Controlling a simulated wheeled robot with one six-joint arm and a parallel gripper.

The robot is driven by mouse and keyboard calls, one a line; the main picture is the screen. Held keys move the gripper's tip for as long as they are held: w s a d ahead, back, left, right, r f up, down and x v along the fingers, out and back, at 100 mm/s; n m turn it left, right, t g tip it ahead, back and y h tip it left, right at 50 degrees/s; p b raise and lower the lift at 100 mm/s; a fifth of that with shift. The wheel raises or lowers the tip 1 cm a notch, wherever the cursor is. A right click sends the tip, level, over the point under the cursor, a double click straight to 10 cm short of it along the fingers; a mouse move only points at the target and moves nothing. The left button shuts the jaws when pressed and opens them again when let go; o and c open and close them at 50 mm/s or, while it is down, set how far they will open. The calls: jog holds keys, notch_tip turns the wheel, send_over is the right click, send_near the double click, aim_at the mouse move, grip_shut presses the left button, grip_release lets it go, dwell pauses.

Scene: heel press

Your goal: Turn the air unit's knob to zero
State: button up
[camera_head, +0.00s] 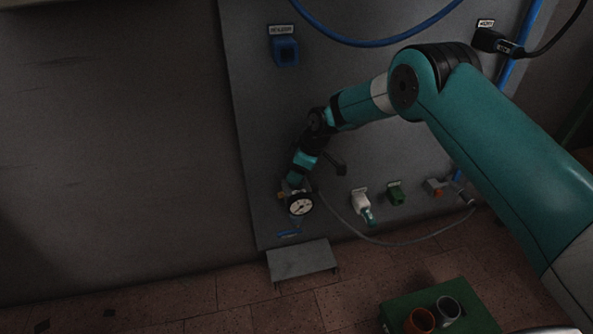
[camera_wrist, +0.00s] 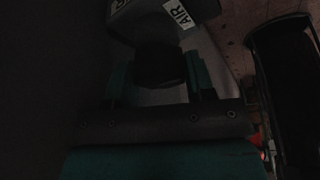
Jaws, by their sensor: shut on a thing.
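The air unit (camera_head: 300,204) is on the lower left of the grey panel, with a round white gauge facing out. In the wrist view a white label reading AIR (camera_wrist: 182,14) is on it. The dark round knob (camera_wrist: 158,66) sits between the two teal fingers of my gripper (camera_wrist: 158,80). My gripper is shut on the knob. In the head view my gripper (camera_head: 294,184) is at the top of the air unit, and the knob is hidden there. The knob's setting cannot be read, and the gauge needle is too small to read surely.
A blue socket box (camera_head: 285,50) is high on the panel (camera_head: 262,120). A small grey shelf (camera_head: 302,260) is below. A green crate (camera_head: 470,318) holds cups.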

dwell(0.3)
jog(key=o, duration=0.9)
jog(key=shift+d, duration=0.1)
